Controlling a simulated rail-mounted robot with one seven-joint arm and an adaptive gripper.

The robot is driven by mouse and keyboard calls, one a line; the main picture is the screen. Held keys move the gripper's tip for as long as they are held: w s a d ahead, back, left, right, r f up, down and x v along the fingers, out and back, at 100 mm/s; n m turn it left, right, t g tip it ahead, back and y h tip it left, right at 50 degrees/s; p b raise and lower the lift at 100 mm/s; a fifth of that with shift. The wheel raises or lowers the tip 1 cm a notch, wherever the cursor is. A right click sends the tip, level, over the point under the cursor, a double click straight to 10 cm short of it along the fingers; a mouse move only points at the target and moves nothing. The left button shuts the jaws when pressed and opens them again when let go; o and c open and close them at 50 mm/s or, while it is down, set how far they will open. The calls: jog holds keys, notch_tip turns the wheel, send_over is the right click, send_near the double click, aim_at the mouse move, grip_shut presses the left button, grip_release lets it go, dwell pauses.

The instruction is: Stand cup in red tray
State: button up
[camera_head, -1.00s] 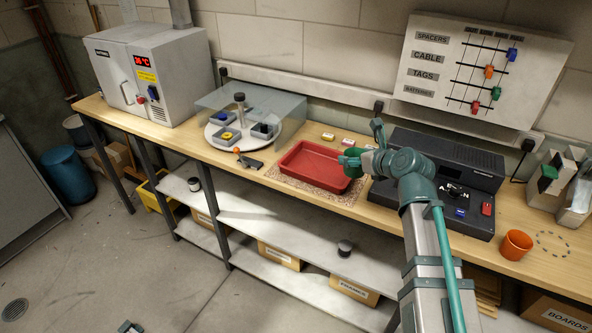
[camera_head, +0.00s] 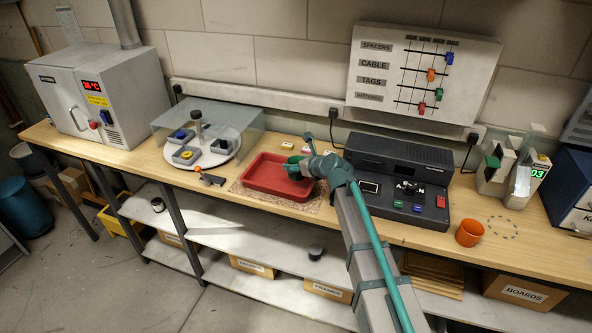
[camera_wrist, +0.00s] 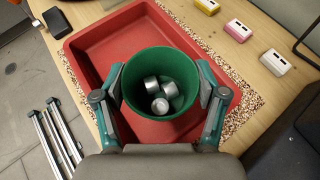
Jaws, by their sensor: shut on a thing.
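A green cup (camera_wrist: 160,66) is upright between the fingers of my gripper (camera_wrist: 162,92). Several silver metal pieces (camera_wrist: 168,88) lie inside it. The red tray (camera_wrist: 92,52) is beneath and around the cup in the wrist view. I cannot tell whether the cup's base touches the tray floor. In the head view the cup (camera_head: 291,165) is over the back right part of the red tray (camera_head: 262,186), and my gripper (camera_head: 303,166) partly hides it.
The tray sits on a speckled mat (camera_wrist: 232,118). Small white-topped blocks (camera_wrist: 276,62) lie behind it. A dark console (camera_head: 400,180) stands to the right, and an orange cup (camera_head: 469,233) farther right. A clear-covered turntable (camera_head: 208,140) is to the left.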

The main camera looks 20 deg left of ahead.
jog(key=shift+w+a+f, duration=0.25)
jog(key=shift+w+f, duration=0.1)
jog(key=shift+f, duration=0.1)
jog(key=shift+f+p, duration=0.4)
jog(key=shift+f, duration=1.15)
jog(key=shift+f, duration=0.2)
jog(key=o, duration=1.2)
jog(key=shift+r, duration=0.2)
jog(key=shift+b+v, duration=1.35)
jog(key=shift+v, duration=4.65)
